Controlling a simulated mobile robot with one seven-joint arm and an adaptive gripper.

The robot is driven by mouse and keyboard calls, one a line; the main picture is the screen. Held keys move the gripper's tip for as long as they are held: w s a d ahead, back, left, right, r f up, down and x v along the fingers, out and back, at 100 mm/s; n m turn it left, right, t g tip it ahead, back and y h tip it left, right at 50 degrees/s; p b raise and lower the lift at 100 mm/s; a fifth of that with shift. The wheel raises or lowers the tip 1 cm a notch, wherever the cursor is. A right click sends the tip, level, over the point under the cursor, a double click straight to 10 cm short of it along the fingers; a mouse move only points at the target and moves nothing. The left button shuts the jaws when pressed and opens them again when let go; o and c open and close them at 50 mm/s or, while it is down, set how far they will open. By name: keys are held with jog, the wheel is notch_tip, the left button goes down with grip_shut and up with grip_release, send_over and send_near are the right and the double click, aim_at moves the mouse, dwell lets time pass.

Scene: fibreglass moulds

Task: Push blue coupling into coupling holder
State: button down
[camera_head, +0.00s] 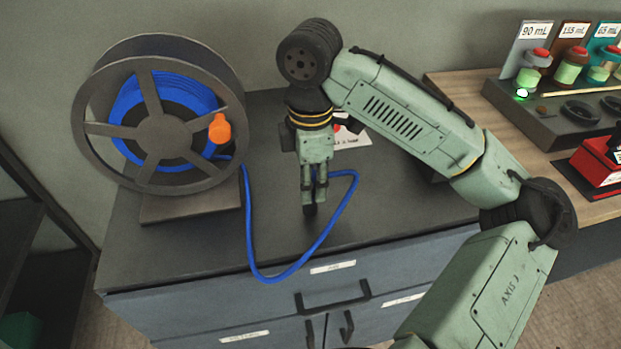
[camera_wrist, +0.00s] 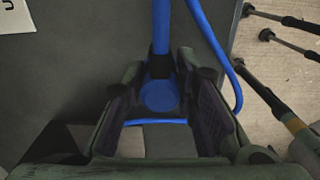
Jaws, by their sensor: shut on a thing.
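My gripper (camera_head: 312,192) points down over the dark cabinet top and is shut on the blue coupling. In the wrist view, the round blue coupling (camera_wrist: 159,96) sits between the two dark finger pads of my gripper (camera_wrist: 163,110). A black sleeve joins it to the blue hose (camera_wrist: 162,22). In the head view the fingers hide most of the coupling. The blue hose (camera_head: 318,246) loops over the cabinet's front edge and back up to the gripper. I cannot make out the coupling holder in either view.
A hose reel (camera_head: 162,128) with an orange knob stands at the left of the cabinet top (camera_head: 190,237). A white card (camera_head: 350,136) lies behind my gripper. A wooden bench (camera_head: 470,88) with a dispenser and a red box (camera_head: 603,162) is at right.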

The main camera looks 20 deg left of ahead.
jog(key=shift+f, duration=0.2)
jog(key=c, duration=1.2)
grip_release()
notch_tip(320, 180, up, 12)
